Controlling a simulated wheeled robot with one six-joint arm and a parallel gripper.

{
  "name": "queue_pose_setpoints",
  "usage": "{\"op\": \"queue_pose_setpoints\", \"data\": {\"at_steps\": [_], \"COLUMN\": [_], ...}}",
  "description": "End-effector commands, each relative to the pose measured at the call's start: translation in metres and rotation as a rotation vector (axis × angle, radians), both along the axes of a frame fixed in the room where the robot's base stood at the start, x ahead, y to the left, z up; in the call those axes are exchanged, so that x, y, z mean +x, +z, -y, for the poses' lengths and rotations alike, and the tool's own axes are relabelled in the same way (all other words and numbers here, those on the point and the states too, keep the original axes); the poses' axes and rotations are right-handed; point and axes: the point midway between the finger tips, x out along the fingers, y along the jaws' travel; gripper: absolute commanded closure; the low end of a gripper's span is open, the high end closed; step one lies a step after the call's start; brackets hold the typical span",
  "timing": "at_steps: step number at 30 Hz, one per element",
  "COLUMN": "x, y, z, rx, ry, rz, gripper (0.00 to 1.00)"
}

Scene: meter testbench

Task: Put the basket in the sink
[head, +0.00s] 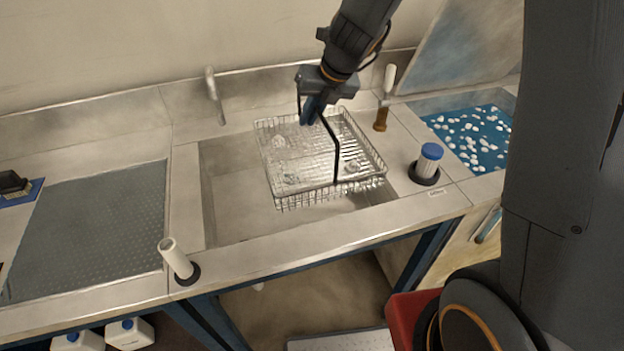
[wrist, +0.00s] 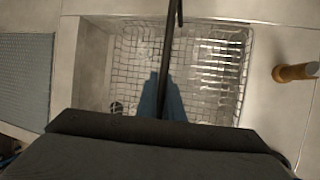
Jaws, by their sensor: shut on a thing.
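The wire basket (head: 285,165), with a thin black handle (head: 337,150), hangs over the right part of the sink (head: 222,205). Its right corner overlaps the sink's right rim in the head view. My gripper (head: 312,112) is shut on the handle above the basket. In the wrist view the gripper (wrist: 163,95) covers part of the basket (wrist: 205,70), and the sink (wrist: 90,70) shows to its left. The basket looks roughly level; how far its underside is above the sink floor is hidden.
A faucet (head: 215,95) stands behind the sink. A brown-and-white bottle brush (head: 383,105) and a blue-capped cylinder (head: 428,160) stand on the right. A white cylinder (head: 178,260) stands front left. A blue basin with white pieces (head: 470,135) lies far right.

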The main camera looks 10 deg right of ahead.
Motion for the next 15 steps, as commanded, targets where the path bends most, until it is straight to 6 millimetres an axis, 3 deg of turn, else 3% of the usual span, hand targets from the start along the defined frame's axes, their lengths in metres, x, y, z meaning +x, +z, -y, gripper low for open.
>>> {"op": "queue_pose_setpoints", "data": {"at_steps": [1,9,15], "x": [0.0,0.001,0.0], "y": [-0.015,-0.079,-0.114], "z": [0.0,0.0,0.0], "rx": [-0.001,0.0,-0.001], "ry": [-0.001,0.001,0.003], "rz": [-0.004,-0.004,-0.002], "gripper": [1.0,1.0,1.0]}}
